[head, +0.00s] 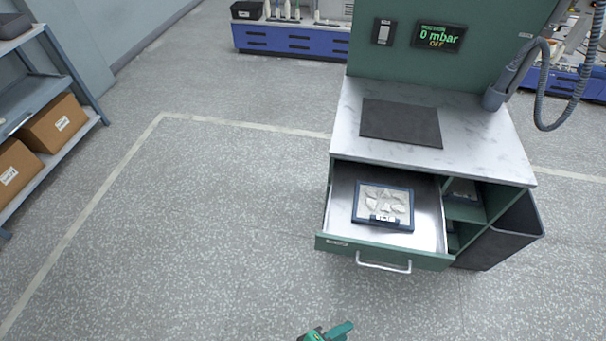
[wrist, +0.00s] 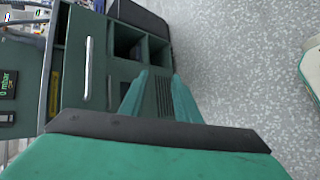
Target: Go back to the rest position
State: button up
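My gripper (head: 326,332) is at the bottom edge of the head view, low in front of the cabinet and well apart from it. In the wrist view, my gripper (wrist: 159,85) shows two teal fingers with a clear gap between the tips. Nothing is held between them. The drawer (head: 338,215) is pulled out of the green cabinet, and a dark-framed tray (head: 357,205) with pale pieces lies in it.
The marble worktop (head: 475,120) carries a dark mat (head: 400,122). A grey hose (head: 545,90) hangs at right. The drawer handle (head: 383,265) juts forward; it also shows in the wrist view (wrist: 88,68). Shelves with boxes (head: 55,125) stand at left. The floor between is clear.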

jog(key=s+a+r+m+t+y, duration=0.3)
jog(key=s+a+t+y, duration=0.1)
jog(key=a+y, duration=0.5)
notch_tip(320, 180, up, 16)
jog(key=s+a+m+t, duration=0.1)
jog(key=s+m+t, duration=0.1)
jog(key=m+t, duration=0.3)
jog(key=shift+s+a+m+t+y, duration=0.3)
jog(key=shift+s+a+m+y, duration=0.1)
jog(key=shift+m, duration=0.2)
jog(key=shift+d, duration=0.1)
